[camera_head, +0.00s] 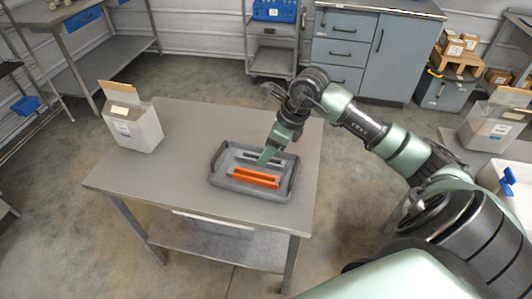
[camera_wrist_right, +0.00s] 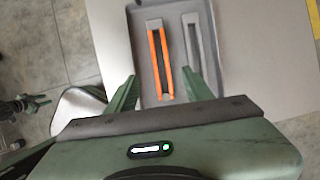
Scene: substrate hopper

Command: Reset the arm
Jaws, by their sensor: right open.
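My right arm comes in from the right in the head view. My right gripper (camera_head: 268,156) is over the dark grey tray (camera_head: 221,186) on the metal table. In the right wrist view the right gripper (camera_wrist_right: 163,92) is open, with its two green fingers apart and nothing held between them. An orange long piece (camera_head: 253,177) lies in the tray, and it shows between the fingers in the wrist view (camera_wrist_right: 151,60). A grey long piece (camera_wrist_right: 190,42) lies beside the orange one. My left gripper is not in view.
A white box (camera_head: 138,129) with an open cardboard flap stands at the table's left end. The table top (camera_head: 190,125) is otherwise clear. A grey cabinet (camera_head: 340,52) and a cart with a blue bin (camera_head: 274,10) stand behind. Another white box (camera_head: 488,128) stands at right.

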